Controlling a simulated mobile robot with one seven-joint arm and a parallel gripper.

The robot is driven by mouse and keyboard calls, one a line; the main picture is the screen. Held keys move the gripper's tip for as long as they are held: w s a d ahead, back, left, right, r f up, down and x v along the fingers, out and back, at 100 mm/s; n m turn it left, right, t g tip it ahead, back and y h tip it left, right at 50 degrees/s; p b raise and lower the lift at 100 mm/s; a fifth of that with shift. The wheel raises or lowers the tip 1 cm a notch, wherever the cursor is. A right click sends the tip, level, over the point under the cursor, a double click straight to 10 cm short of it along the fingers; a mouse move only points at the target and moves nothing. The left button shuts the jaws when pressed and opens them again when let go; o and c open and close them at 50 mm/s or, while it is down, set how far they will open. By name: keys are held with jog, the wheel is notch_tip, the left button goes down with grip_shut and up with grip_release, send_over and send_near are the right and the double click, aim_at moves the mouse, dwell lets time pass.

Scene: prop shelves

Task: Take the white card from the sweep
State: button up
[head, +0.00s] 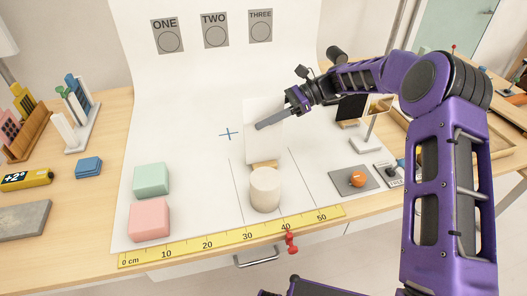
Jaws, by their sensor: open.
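The white card (260,145) stands upright on the white sweep (190,110), right of the blue cross mark. Its foot shows a small tan block (265,164), partly hidden behind a cream cylinder (265,190). My gripper (262,125) reaches in from the right, and its grey finger overlaps the card's upper part in the head view. The gripper is open. Whether a finger touches the card, or the card lies between the fingers, I cannot tell.
Green (152,180) and pink (149,219) blocks stand at left. A yellow ruler (235,237) runs along the front edge. An orange ball (357,179) on a grey plate and a small stand with a tilted panel (376,120) are right of the card. The sweep's left middle is clear.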

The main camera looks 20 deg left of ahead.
grip_shut()
dwell(1.4)
